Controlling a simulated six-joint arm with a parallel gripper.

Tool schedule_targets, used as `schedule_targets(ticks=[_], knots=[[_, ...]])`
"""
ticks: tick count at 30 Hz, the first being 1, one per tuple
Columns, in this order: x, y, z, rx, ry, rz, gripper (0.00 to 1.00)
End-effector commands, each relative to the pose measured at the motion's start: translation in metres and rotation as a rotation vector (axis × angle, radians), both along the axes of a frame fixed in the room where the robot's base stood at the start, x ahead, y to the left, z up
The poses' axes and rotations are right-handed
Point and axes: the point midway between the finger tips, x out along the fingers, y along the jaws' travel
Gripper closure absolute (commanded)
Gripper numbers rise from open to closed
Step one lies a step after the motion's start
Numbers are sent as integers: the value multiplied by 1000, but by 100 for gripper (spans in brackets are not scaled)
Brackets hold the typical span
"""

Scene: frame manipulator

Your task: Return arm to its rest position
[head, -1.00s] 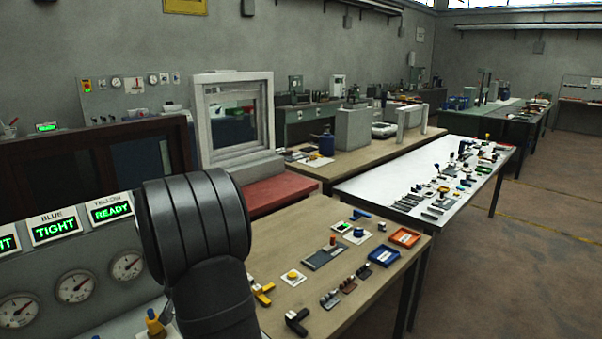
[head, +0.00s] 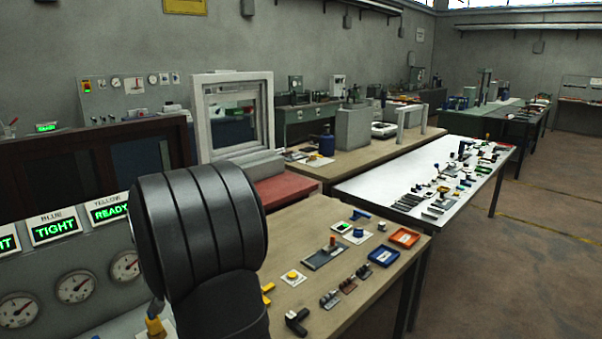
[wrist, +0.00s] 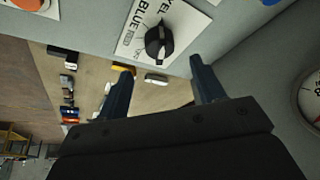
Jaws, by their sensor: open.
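My gripper (wrist: 162,88) shows in the wrist view with its two dark fingers spread apart and nothing between them. Ahead of the fingers is a grey panel with a black knob (wrist: 159,40) on a white label that reads BLUE. The fingertips look apart from the knob. In the head view my dark, ribbed arm link rises at the lower middle. The gripper itself is hidden there.
A gauge panel (head: 40,262) with green displays reading TIGHT and READY stands at the left. A wooden table (head: 345,290) holds small parts, a blue tray (head: 384,257) and an orange tray (head: 404,238). A white-topped table stands behind. The floor at right is clear.

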Motion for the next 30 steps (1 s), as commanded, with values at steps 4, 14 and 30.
schedule_targets(ticks=[4,14,30], knots=[[-11,1,29,2,-4,2,38],[-37,1,91,4,-4,2,38],[-5,0,9,-3,3,0,38]])
